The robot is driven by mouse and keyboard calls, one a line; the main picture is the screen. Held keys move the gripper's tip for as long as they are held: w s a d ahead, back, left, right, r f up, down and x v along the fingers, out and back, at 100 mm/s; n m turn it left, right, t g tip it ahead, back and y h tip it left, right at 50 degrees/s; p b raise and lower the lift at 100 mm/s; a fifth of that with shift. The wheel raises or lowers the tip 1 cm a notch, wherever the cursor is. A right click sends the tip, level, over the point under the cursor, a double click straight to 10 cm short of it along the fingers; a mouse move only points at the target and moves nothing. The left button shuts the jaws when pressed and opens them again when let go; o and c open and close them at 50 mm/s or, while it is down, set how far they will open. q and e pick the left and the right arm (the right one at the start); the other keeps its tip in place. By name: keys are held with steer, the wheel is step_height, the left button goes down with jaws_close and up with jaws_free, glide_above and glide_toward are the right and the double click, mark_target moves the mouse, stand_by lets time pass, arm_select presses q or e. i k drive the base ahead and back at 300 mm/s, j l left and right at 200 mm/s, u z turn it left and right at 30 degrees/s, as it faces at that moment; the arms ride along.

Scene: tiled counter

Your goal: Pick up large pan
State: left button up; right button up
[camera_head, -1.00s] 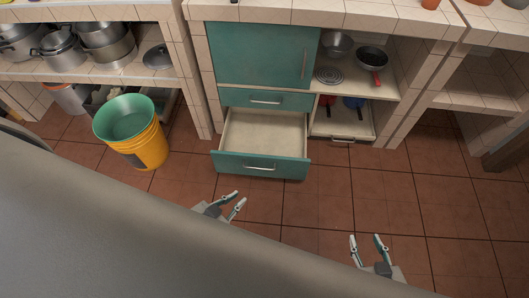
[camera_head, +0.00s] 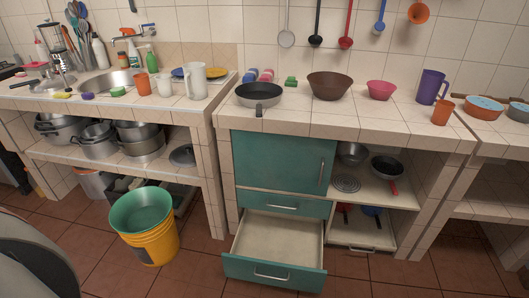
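A wide dark pan (camera_head: 259,94) with a light outer side sits on the tiled counter above the teal cabinet, its black handle pointing to the front edge. A smaller dark pan (camera_head: 387,167) with a red handle stands on the open shelf at the right of the cabinet. More pans with red and blue parts (camera_head: 371,211) lie on the lower shelf, partly hidden. Neither of my grippers shows in the current head view.
The lower teal drawer (camera_head: 275,273) is pulled out and empty, jutting over the floor. A yellow bucket (camera_head: 150,246) with a green inside stands left of it. A brown bowl (camera_head: 328,86) and pink bowl (camera_head: 381,90) stand right of the wide pan. Ladles hang above.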

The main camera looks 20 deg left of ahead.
mark_target(259, 95)
steer(key=i+l+u, duration=0.1)
steer(key=u, duration=0.6)
steer(key=i+l+u, duration=0.15)
steer(key=l+u, duration=0.55)
steer(key=i+l+u, duration=0.15)
steer(key=l, duration=0.4)
steer(key=l+u, duration=0.1)
steer(key=l, duration=0.45)
